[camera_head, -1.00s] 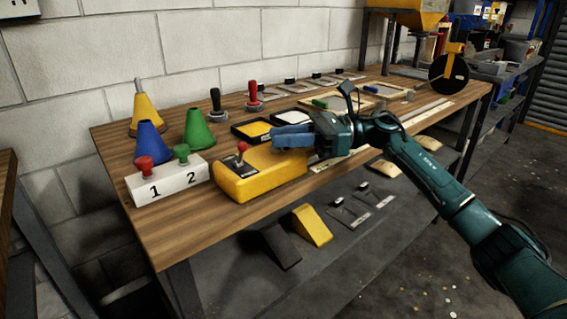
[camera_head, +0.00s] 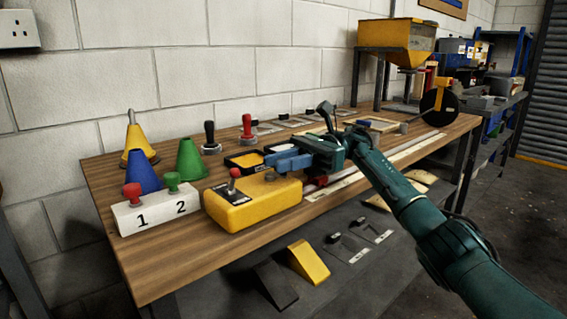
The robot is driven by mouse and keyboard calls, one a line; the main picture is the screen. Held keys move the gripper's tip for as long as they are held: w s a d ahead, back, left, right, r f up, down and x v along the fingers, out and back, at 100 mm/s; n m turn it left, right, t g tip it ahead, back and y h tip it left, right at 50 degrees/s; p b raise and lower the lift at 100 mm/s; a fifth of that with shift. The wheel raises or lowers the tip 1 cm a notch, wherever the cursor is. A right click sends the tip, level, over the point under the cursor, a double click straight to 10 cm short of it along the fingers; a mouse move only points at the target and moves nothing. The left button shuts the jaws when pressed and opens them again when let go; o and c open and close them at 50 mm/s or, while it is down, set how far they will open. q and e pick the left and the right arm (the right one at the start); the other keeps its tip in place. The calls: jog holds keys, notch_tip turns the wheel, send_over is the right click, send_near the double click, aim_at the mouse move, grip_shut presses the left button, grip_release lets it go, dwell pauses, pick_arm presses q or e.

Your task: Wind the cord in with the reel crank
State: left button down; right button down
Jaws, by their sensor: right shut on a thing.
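The yellow reel box (camera_head: 255,206) sits near the front edge of the bench. A red-knobbed lever (camera_head: 234,181) stands on a dark plate on its top left, and a small dark round part (camera_head: 270,177) shows on its top right. My right gripper (camera_head: 279,160) has blue fingers just above the box's back right side. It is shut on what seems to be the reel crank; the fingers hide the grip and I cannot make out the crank. A reddish piece (camera_head: 318,182) lies just right of the box, by a pale strip (camera_head: 345,182). My left gripper is not in view.
A white block marked 1 and 2 (camera_head: 158,212) stands left of the box. Blue (camera_head: 143,172), green (camera_head: 190,160) and yellow (camera_head: 137,143) cones stand behind.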

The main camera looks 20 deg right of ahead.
jog(key=shift+r, duration=0.1)
jog(key=c, duration=1.2)
grip_release()
jog(key=shift+c, duration=0.2)
jog(key=shift+t, duration=0.3)
